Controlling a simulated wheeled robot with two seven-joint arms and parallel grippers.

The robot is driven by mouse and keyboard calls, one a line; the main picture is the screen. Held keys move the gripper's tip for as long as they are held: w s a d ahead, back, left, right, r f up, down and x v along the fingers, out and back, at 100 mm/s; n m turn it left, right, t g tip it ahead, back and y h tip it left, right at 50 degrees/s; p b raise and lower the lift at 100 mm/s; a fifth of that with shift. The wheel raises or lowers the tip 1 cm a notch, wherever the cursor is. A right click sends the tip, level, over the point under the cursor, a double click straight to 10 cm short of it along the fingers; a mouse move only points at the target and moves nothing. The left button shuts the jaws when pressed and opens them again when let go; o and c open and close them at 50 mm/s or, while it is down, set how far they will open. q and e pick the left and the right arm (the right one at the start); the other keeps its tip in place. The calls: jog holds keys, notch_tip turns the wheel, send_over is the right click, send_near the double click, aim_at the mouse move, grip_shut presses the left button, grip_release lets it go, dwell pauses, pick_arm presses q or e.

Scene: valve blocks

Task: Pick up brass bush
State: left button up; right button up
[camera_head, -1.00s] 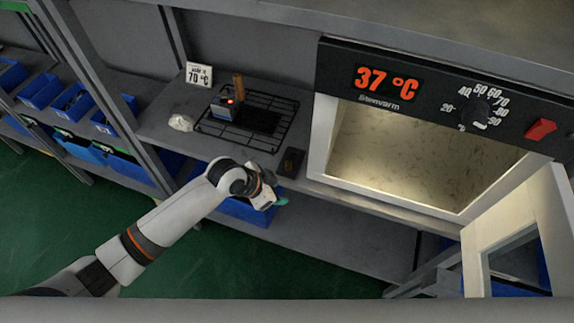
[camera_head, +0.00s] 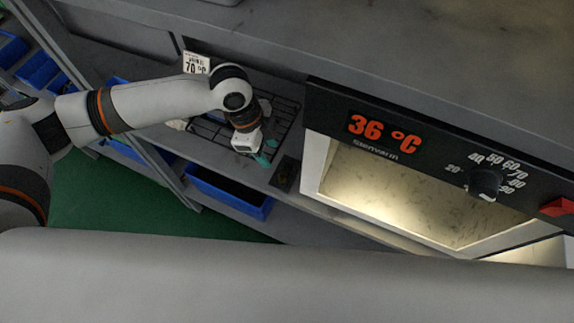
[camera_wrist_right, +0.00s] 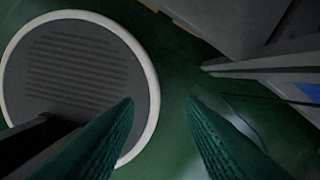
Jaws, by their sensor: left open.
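I cannot make out the brass bush in any current view; it may be hidden by my left arm or too small to tell. My left gripper (camera_head: 266,153) has teal fingertips and points down over the front right part of the black wire rack (camera_head: 284,113) on the grey shelf. It is open, and I see nothing held in it. A small dark plate (camera_head: 285,175) lies on the shelf just to the right of the gripper. My right gripper (camera_wrist_right: 160,106) shows two dark green fingers spread apart, empty, above the green floor.
The oven (camera_head: 405,190) stands to the right, its lit chamber visible and its display (camera_head: 384,134) reading 36 °C. A 70 °C sign (camera_head: 196,64) stands behind the rack. A blue bin (camera_head: 230,193) sits below the shelf. My left arm covers much of the rack.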

pick_arm(q)
jog(key=p, duration=0.1)
send_over(282, 176)
jog(key=a, duration=0.2)
jog(key=f, duration=0.4)
jog(key=shift+s+f, duration=0.2)
jog(key=shift+f, duration=0.2)
jog(key=shift+w+f, duration=0.1)
jog(key=shift+f, duration=0.2)
jog(key=shift+d+f+p, duration=0.15)
jog(key=shift+f+p, duration=0.15)
jog(key=shift+p, duration=0.1)
jog(key=p+x, duration=0.1)
jog(key=x, duration=0.3)
jog(key=shift+w+d+p, duration=0.1)
jog(key=shift+w+p, duration=0.05)
jog(key=shift+p, duration=0.2)
jog(key=shift+f, duration=0.25)
pick_arm(e)
jog(key=r, duration=0.1)
jog(key=s+r, duration=0.1)
jog(key=r, duration=0.1)
jog(key=shift+s+a+r, duration=0.25)
jog(key=shift+s+r, duration=0.05)
jog(key=shift+r, duration=0.05)
pick_arm(q)
jog(key=shift+c, duration=0.6)
grip_shut()
pick_arm(e)
jog(key=shift+s, duration=0.2)
